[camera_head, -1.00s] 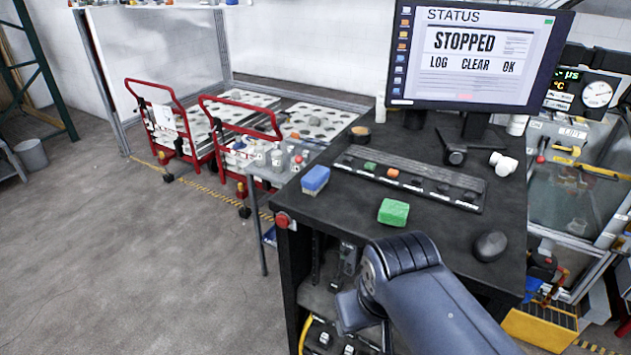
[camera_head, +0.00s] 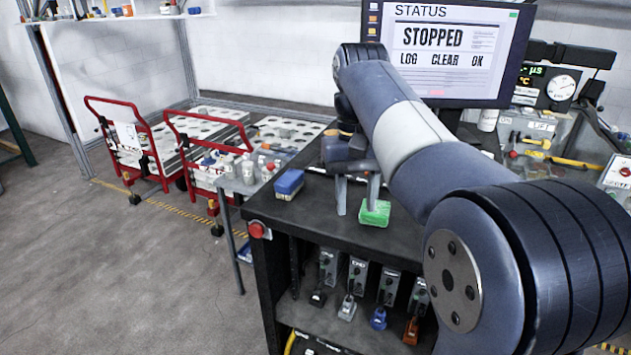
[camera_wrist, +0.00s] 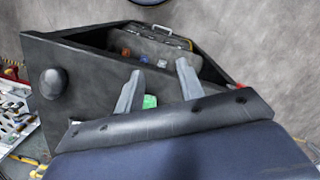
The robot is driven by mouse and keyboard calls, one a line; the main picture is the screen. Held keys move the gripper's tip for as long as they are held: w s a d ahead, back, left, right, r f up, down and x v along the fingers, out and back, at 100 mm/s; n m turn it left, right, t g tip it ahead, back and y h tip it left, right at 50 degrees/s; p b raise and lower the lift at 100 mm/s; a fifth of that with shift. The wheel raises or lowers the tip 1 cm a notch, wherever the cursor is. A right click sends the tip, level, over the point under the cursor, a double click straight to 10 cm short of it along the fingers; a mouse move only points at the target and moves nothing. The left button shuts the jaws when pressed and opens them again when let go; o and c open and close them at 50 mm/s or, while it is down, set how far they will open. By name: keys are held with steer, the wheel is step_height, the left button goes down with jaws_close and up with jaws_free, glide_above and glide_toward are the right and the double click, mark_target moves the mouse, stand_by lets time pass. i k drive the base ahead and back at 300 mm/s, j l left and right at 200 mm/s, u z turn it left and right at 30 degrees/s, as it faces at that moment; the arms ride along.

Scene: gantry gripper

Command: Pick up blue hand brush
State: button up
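The blue hand brush (camera_head: 289,184) looks like a small blue block with a paler lower part. It lies at the left edge of the black desk top in the head view. I cannot make it out in the wrist view. My gripper (camera_head: 357,207) is open and points down over the desk, to the right of the blue brush. A green block (camera_head: 375,216) lies right by its right finger; whether they touch I cannot tell. In the wrist view the two fingers of my gripper (camera_wrist: 160,68) stand apart, with part of the green block (camera_wrist: 150,101) showing between them.
A monitor (camera_head: 445,50) stands at the back of the desk (camera_head: 318,212). A red button (camera_head: 257,230) sits on the desk's front left corner. A shelf below holds several small devices. Red carts (camera_head: 205,165) stand behind to the left. The floor at left is clear.

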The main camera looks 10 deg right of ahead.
mark_target(291, 183)
steer(key=i+j+z, duration=0.2)
steer(key=j+z, duration=0.15)
steer(key=i+j+z, duration=0.15)
steer(key=j+z, duration=0.2)
steer(key=i+j+z, duration=0.1)
steer(key=j+z, duration=0.25)
steer(key=j, duration=0.55)
steer(key=i+j+z, duration=0.1)
steer(key=j, duration=0.4)
